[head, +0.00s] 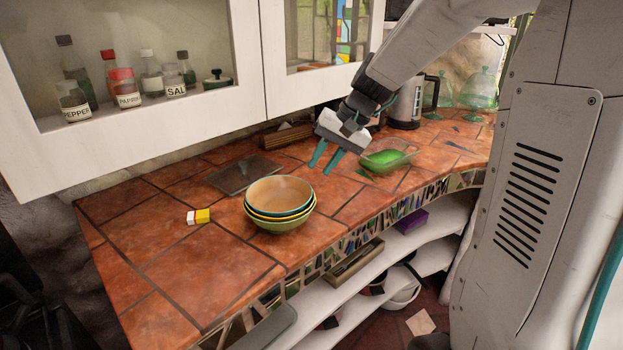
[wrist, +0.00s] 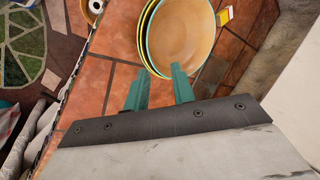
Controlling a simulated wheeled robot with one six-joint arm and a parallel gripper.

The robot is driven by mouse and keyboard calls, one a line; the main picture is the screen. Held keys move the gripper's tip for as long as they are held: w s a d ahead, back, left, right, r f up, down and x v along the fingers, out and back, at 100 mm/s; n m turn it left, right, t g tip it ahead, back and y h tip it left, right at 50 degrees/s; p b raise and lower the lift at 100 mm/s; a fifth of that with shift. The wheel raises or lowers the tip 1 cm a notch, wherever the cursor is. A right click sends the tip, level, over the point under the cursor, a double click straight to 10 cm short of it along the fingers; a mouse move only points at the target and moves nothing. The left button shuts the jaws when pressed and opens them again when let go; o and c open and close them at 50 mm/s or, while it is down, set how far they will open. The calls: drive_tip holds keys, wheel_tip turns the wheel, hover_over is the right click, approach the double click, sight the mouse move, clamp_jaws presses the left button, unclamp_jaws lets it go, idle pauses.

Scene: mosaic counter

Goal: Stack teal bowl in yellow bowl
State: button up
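The teal bowl (head: 280,193), with a teal rim and tan inside, sits nested at the top of a bowl stack on the tiled counter. It also shows in the wrist view (wrist: 186,35). The yellow bowl (head: 281,227) is around and under it, showing yellow rim bands and an olive-yellow outer wall. I cannot tell whether another bowl is nested between. My gripper (head: 324,166) is up and to the right of the stack in the head view, above the counter. Its teal fingers are apart with nothing between them. In the wrist view the fingertips (wrist: 160,73) point toward the stack.
A small yellow-and-white box (head: 198,216) lies left of the stack, and a dark flat slab (head: 244,174) lies behind it. A clear green container (head: 385,158) stands to the right of my gripper, with a kettle (head: 407,103) behind. The counter's front left is bare.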

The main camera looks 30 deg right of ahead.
drive_tip(key=s+a+r+n+g+h, duration=0.1)
drive_tip(key=s+a+r+n+h, duration=0.25)
drive_tip(key=s, duration=0.85)
drive_tip(key=s+a+f+n+h, duration=0.1)
drive_tip(key=s+a+n, duration=0.1)
drive_tip(key=s, duration=1.3)
drive_tip(key=shift+s+a+h, duration=0.3)
drive_tip(key=shift+a+h, duration=0.05)
